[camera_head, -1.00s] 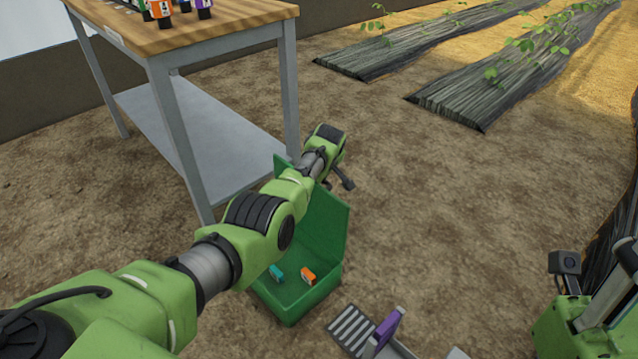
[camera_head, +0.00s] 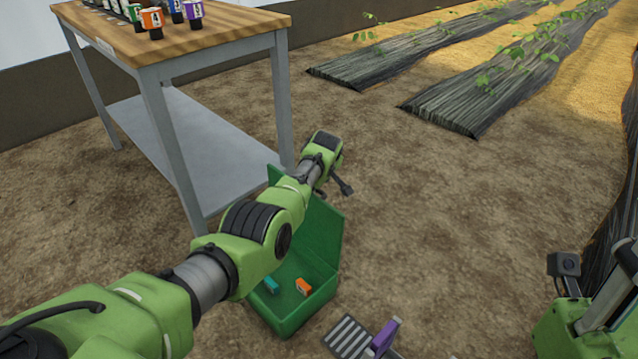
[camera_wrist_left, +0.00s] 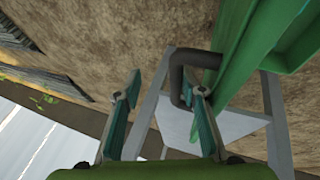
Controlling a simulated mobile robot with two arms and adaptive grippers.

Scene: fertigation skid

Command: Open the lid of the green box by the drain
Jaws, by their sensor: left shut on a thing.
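The green box (camera_head: 285,324) stands on the soil by the drain grate (camera_head: 347,336). Its lid (camera_head: 325,238) is open and stands up at the back; an orange item (camera_head: 303,287) and a teal item (camera_head: 271,285) lie inside. My left arm crosses in front of the box, and my left gripper (camera_head: 341,186) is behind the raised lid's top edge. My right gripper is out of view.
A wood-topped table (camera_head: 190,40) with several small labelled bottles stands behind the box, its leg close to the lid. A purple part (camera_head: 384,337) is beside the grate. Open soil lies to the right, with black-covered plant rows (camera_head: 470,95) behind.

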